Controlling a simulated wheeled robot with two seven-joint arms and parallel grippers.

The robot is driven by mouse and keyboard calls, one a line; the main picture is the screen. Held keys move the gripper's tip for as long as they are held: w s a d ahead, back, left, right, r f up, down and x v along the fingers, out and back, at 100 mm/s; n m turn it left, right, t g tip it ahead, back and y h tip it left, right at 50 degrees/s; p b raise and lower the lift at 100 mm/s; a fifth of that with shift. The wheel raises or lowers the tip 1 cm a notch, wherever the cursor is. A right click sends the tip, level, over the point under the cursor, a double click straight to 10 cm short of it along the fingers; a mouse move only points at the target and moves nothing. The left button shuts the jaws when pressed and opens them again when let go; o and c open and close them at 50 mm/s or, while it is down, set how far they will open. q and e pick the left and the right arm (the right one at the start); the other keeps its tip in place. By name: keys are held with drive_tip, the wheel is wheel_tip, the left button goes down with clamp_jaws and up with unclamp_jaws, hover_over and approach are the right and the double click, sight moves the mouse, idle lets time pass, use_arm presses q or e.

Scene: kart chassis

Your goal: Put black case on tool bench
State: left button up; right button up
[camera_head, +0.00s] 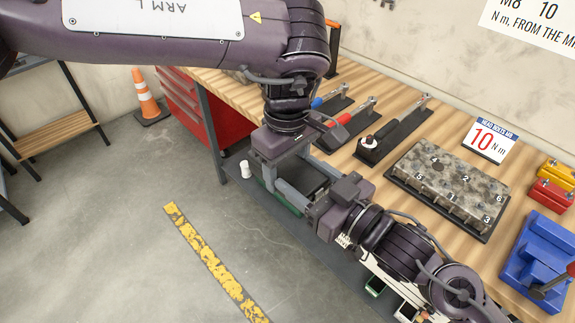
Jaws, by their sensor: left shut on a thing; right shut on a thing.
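The tool bench (222,88) has a light wooden top and runs from upper left to lower right. A dark patch between my grippers looks like the black case (309,178), at the bench's front edge; most of it is hidden by my grippers. My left gripper (288,178) reaches down from above and is shut on it. My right gripper (305,190) comes in from the lower right and is shut on it too. Its exact height against the bench top cannot be told.
Torque wrenches on black trays (392,137), an engine block (450,185), a 10 Nm sign (490,140) and a blue vise (540,255) occupy the bench top. A lower shelf (300,240) holds a white cup (245,169) and small bins. A cone (147,95) stands on open floor.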

drive_tip(key=o, duration=1.4)
drive_tip(key=shift+s, duration=0.1)
